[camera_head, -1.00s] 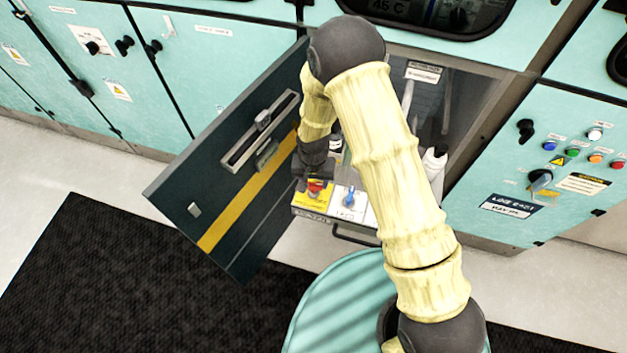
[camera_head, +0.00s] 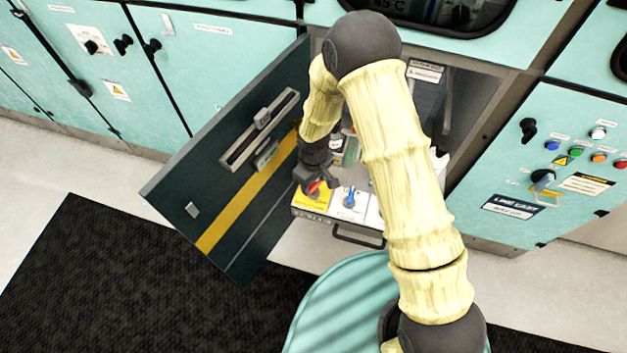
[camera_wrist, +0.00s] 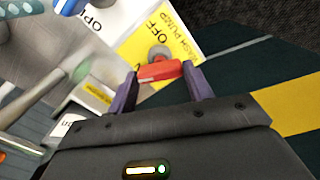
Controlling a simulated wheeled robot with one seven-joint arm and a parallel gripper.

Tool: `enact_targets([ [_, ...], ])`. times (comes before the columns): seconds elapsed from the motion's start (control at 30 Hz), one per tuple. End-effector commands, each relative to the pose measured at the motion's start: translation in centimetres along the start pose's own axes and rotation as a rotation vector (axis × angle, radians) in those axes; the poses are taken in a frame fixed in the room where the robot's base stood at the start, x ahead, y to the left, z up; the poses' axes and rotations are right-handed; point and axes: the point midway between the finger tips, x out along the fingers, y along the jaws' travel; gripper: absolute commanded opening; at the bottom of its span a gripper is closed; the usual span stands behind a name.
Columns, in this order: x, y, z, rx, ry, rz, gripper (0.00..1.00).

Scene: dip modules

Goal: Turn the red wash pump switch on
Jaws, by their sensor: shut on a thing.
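The red wash pump switch (camera_wrist: 158,72) sits on a yellow panel (camera_wrist: 142,40) lettered "WASH PUMP" and "OFF". My gripper (camera_wrist: 160,84) is shut on the red handle, with one finger at each end of it in the wrist view. In the head view the red switch (camera_head: 314,187) shows partly below my gripper (camera_head: 311,184). The yellow panel (camera_head: 312,200) is at the left end of the drawer front. The wrist view does not show clearly which marked position the handle points to.
A blue switch (camera_head: 349,197) on a white panel stands just right of the red one. The open dark cabinet door (camera_head: 215,170) with a yellow stripe is close on the left. Bottles and a drawer handle (camera_head: 358,238) are near.

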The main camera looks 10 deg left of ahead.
Motion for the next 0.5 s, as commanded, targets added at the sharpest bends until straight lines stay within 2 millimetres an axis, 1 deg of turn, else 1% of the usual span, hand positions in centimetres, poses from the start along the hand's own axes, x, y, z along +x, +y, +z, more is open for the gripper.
enact_targets([
  [0.3, -0.05, 0.06, -0.01, -0.276, 0.001, 0.001, 0.28],
  [0.5, -0.07, 0.05, -0.03, -0.396, 0.002, 0.001, 0.28],
])
